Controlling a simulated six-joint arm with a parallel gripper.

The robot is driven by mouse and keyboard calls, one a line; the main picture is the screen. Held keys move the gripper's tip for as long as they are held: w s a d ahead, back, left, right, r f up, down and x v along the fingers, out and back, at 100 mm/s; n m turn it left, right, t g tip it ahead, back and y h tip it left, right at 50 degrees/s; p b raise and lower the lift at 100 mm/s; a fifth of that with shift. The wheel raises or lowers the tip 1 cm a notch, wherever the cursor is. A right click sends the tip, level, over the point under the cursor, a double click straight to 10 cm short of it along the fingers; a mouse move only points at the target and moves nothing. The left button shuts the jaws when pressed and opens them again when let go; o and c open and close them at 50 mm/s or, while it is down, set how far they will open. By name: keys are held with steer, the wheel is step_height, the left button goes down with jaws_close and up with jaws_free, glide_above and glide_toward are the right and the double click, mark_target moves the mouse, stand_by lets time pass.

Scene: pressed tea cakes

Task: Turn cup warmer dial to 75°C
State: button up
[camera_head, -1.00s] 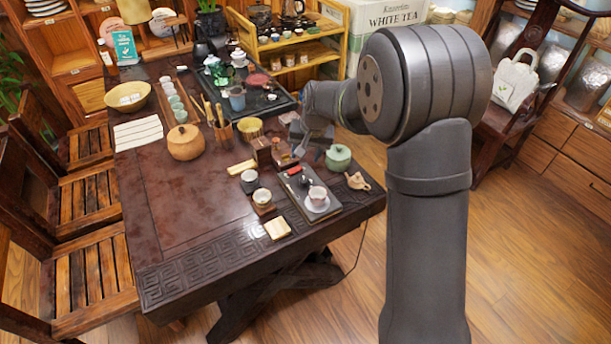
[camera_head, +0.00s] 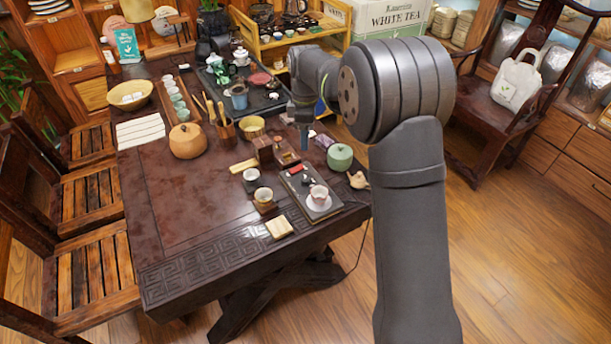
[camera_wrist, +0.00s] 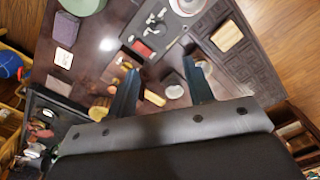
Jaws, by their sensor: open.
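A dark rectangular slab (camera_head: 325,212), which looks like the cup warmer, lies near the table's right front edge. A white cup (camera_head: 319,194) on a saucer stands at its near end, and small red and black items lie at its far end. In the wrist view the slab (camera_wrist: 160,22) is at the top, with the red item (camera_wrist: 141,47) near its lower edge. I cannot make out a dial or any temperature marks. My gripper (camera_head: 304,144) points down above the table, beyond the slab. In the wrist view my gripper (camera_wrist: 161,66) is open, with nothing between the fingers.
A green lidded jar (camera_head: 339,157) and a small tan pot (camera_head: 358,180) stand right of the slab. Wooden boxes (camera_head: 286,154) stand close to my gripper. The table's left front is clear.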

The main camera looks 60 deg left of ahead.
mark_target(306, 179)
step_height(306, 179, down, 16)
steer(key=shift+f, duration=0.25)
steer(key=shift+c, duration=0.5)
steer(key=c, duration=0.9)
